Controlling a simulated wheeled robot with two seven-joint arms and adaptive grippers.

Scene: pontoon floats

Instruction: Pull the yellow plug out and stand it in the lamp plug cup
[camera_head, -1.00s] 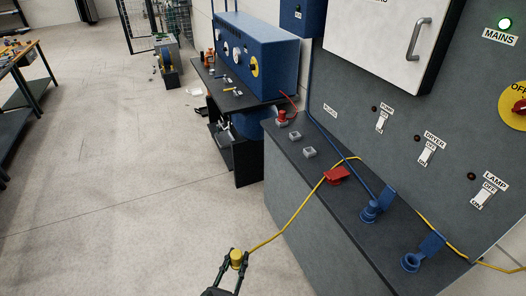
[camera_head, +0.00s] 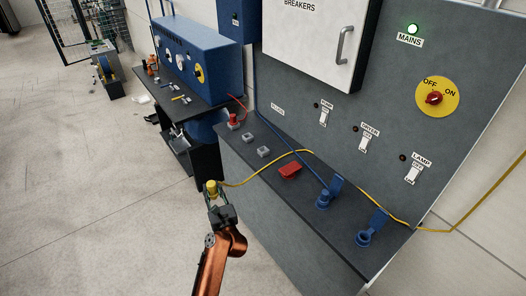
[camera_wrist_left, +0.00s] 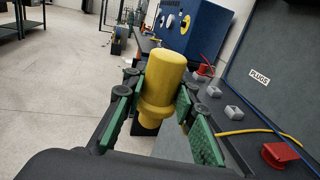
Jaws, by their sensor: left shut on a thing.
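My left gripper (camera_head: 212,193) is shut on the yellow plug (camera_head: 211,186), which stands upright between the fingers, in the air off the bench's left edge. In the left wrist view the plug (camera_wrist_left: 158,90) fills the middle, with green finger pads on both sides. Its yellow cord (camera_head: 262,170) runs over the bench. Two empty-looking grey cups (camera_head: 247,138) (camera_head: 263,152) sit on the bench below the PLUGS label; I cannot tell which is the lamp's. A third holds a red plug (camera_head: 233,121). Two blue sockets (camera_head: 324,199) (camera_head: 364,238) have raised lids. My right gripper is out of view.
The grey panel (camera_head: 390,120) with switches rises behind the bench (camera_head: 300,215). A blue box (camera_head: 205,60) stands on a dark table at the back.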

